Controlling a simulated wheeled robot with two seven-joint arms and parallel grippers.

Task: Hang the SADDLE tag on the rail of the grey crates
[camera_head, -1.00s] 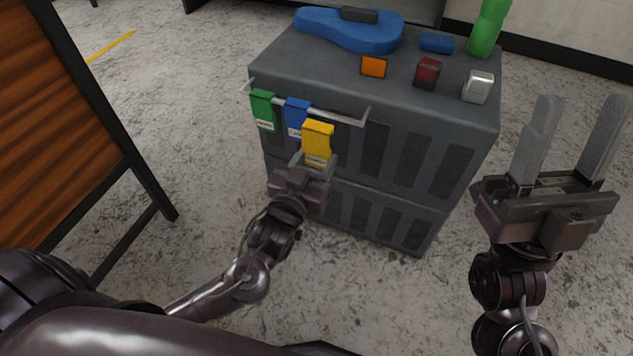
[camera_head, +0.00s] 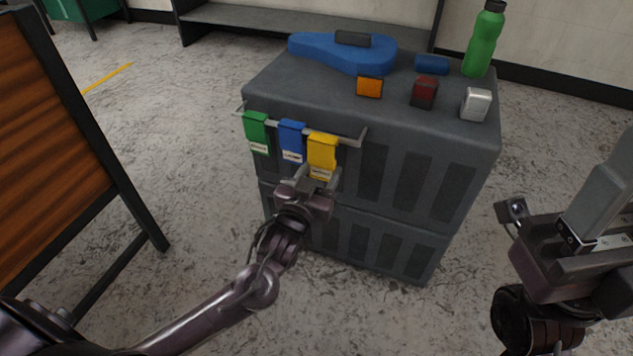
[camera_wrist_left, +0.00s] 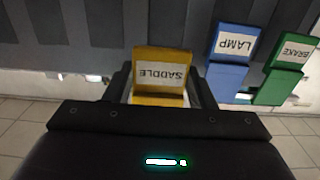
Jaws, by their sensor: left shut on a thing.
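The yellow SADDLE tag (camera_head: 322,150) is at the right part of the rail (camera_head: 345,136) on the front of the grey crates (camera_head: 400,185). Its top is level with the rail and covers part of it; I cannot tell whether its hook is over the bar. My left gripper (camera_head: 320,181) is shut on the lower part of this tag from the front. In the left wrist view the SADDLE tag (camera_wrist_left: 160,74) sits upside down between the fingers. My right gripper (camera_head: 615,235) is open and empty at the right edge, partly cut off.
A green BRAKE tag (camera_head: 256,130) and a blue LAMP tag (camera_head: 291,139) hang on the rail, left of the yellow one. A blue case (camera_head: 345,53), small blocks and a green bottle (camera_head: 483,42) stand on the crates. A wooden panel (camera_head: 50,150) stands at left.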

